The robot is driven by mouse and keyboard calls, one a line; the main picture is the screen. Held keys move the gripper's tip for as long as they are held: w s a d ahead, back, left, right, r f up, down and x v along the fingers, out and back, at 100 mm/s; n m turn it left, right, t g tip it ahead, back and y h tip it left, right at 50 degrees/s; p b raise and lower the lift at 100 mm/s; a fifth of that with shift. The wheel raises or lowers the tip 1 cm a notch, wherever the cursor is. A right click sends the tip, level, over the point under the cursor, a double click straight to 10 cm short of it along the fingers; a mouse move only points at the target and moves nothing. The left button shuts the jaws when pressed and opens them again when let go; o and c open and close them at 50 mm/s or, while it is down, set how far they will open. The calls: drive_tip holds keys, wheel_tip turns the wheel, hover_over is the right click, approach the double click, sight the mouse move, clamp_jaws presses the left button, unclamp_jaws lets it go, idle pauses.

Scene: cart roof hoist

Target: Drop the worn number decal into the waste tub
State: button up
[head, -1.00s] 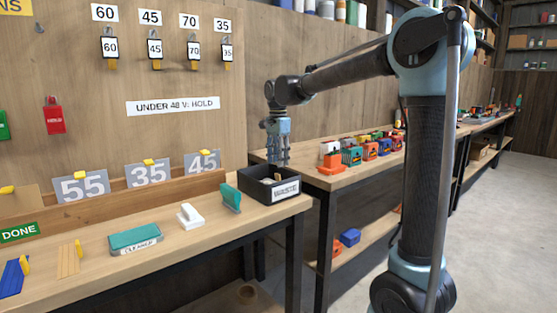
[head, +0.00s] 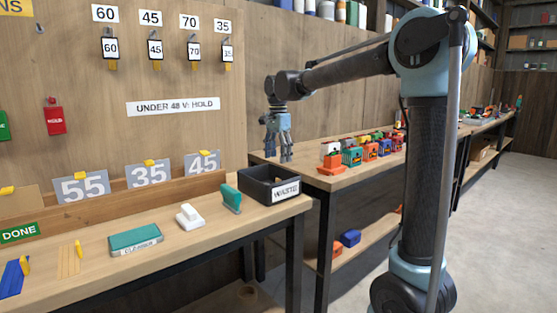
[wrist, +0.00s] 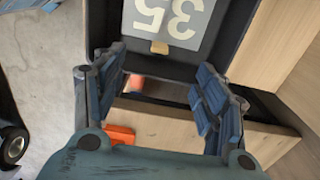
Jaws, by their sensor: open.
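The worn number decal, a grey plate with a pale 35 and a tan tab (wrist: 172,20), lies inside the black waste tub (wrist: 238,38) in the wrist view, upside down in the picture. In the head view the tub (head: 257,188) stands at the right end of the near bench, its WASTE label facing front; the decal cannot be made out there. My gripper (head: 287,157) is above and behind the tub, apart from it. In the wrist view its fingers (wrist: 162,92) are spread with nothing held between them.
Plates 55 (head: 82,188), 35 (head: 150,174) and 45 (head: 202,163) stand on the back ledge. A green-topped cleaner pad (head: 135,239), a white block (head: 189,216) and a green scraper-like tool (head: 231,198) lie on the bench. Coloured blocks (head: 352,157) crowd the bench behind.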

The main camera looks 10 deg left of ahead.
drive_tip(key=shift+r, duration=2.7)
wheel_tip(320, 180, up, 11)
drive_tip(key=s+d+f+n, duration=0.1)
drive_tip(key=s+d+f, duration=0.2)
drive_tip(key=d+f, duration=0.35)
drive_tip(key=s+d+f+n+t, duration=0.1)
drive_tip(key=s+d+f+n, duration=0.15)
drive_tip(key=d, duration=0.75)
drive_tip(key=s+d+f+n, duration=0.1)
drive_tip(key=s+d+f, duration=0.35)
drive_tip(key=d, duration=0.35)
drive_tip(key=s+d+f+n, duration=0.1)
drive_tip(key=s+d+f, duration=0.3)
drive_tip(key=f, duration=0.4)
drive_tip(key=s+d+f+n, duration=0.1)
drive_tip(key=s+d+f, duration=0.3)
drive_tip(key=s+f, duration=0.3)
drive_tip(key=s+d+f+n+t, duration=0.1)
drive_tip(key=s+d+f, duration=0.4)
drive_tip(key=f, duration=0.6)
drive_tip(key=shift+s+n, duration=0.45)
drive_tip(key=shift+f, duration=0.1)
drive_tip(key=shift+c, duration=0.3)
